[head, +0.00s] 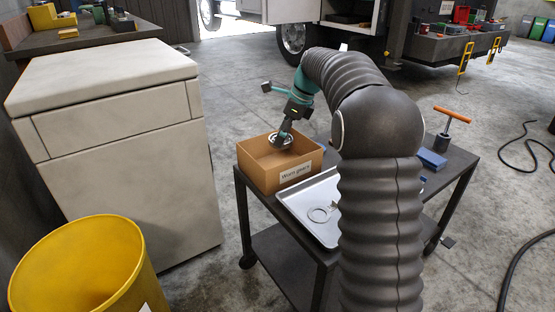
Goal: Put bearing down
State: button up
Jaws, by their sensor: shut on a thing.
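The bearing (279,141) is a shiny metal ring low inside an open cardboard box (262,177) with a white label that seems to read "Worn gears". My gripper (283,136) reaches down into the box and is shut on the bearing. The box stands at the left end of a dark cart. I cannot tell whether the bearing touches the box floor, as the front wall and my gripper hide part of it.
A metal tray (310,214) with a flat ring (319,215) lies beside the box, partly behind my arm. An orange-handled tool (443,139) and a blue block (432,159) are at the cart's right. A white cabinet (120,150) and yellow bin (82,270) stand left.

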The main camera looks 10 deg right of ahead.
notch_tip(320, 180, down, 9)
jog(key=shift+s+f+b, duration=0.1)
jog(key=shift+b, duration=0.65)
jog(key=o, duration=1.4)
jog(key=shift+p+v, duration=0.95)
jog(key=shift+v, duration=5.2)
